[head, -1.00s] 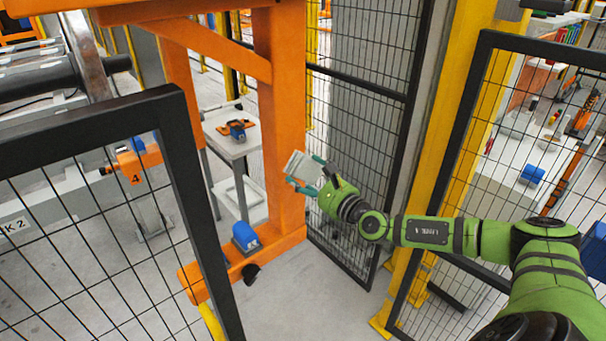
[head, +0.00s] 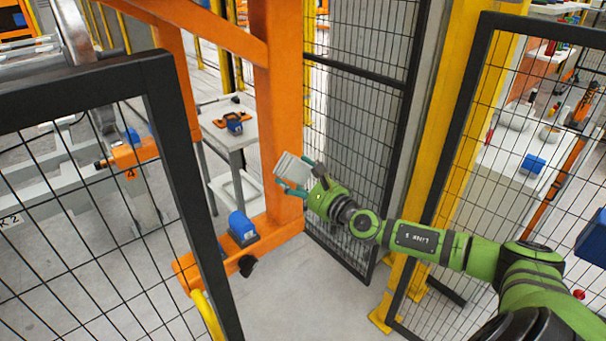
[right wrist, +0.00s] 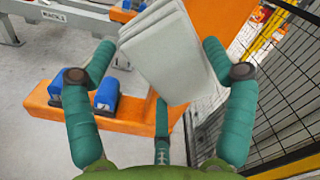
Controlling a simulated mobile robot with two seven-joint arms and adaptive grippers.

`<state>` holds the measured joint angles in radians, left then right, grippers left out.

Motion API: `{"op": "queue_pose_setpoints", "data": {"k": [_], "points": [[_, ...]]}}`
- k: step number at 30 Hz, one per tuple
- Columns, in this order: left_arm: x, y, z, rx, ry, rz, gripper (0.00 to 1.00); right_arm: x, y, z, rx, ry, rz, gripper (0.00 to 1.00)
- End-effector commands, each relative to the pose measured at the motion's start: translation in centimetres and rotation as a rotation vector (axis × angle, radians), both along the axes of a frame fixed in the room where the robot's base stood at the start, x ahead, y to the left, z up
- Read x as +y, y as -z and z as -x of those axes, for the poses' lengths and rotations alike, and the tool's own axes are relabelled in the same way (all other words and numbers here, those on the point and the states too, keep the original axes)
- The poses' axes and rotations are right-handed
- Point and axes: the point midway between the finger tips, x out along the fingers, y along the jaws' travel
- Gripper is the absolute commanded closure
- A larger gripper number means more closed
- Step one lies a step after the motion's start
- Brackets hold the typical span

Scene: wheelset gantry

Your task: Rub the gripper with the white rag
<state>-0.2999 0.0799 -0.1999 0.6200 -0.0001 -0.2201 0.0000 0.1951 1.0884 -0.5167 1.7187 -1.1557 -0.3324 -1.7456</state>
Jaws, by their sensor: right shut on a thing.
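The white rag (head: 293,168) is a folded, flat, pale block in the head view, in front of the orange post. It also fills the upper middle of the right wrist view (right wrist: 168,52), tilted. My right gripper (head: 297,183), with teal fingers, is shut on the rag, with one finger at each side in the right wrist view. A blue-and-orange device (head: 233,123) lies on the grey side table behind the post; I cannot tell whether it is the gripper of the task. My left gripper is not in view.
An orange gantry post (head: 276,110) stands close to the rag, with a blue motor-like unit (head: 242,228) on its foot. A black mesh fence panel (head: 345,200) is just right of my gripper. Another black fence frame (head: 178,160) stands at left. The grey table (head: 222,138) is beyond the post.

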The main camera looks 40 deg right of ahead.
Motion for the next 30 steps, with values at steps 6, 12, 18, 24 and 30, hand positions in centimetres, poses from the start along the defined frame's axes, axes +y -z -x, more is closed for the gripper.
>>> {"op": "queue_pose_setpoints", "data": {"k": [6,12,18,24,30], "points": [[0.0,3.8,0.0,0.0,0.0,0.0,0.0,-0.8,4.9,0.0,0.002,0.016,-0.008,0.49],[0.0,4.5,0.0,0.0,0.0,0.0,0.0,-1.8,6.0,0.2,0.002,0.03,-0.001,0.49],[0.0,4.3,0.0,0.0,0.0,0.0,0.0,-1.8,5.9,-1.1,-0.001,0.03,-0.002,0.49],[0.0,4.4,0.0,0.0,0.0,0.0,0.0,-1.6,5.9,-3.3,0.0,0.03,-0.001,0.49],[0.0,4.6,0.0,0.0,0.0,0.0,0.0,-1.4,5.9,-4.9,0.0,0.03,-0.001,0.49]]}}
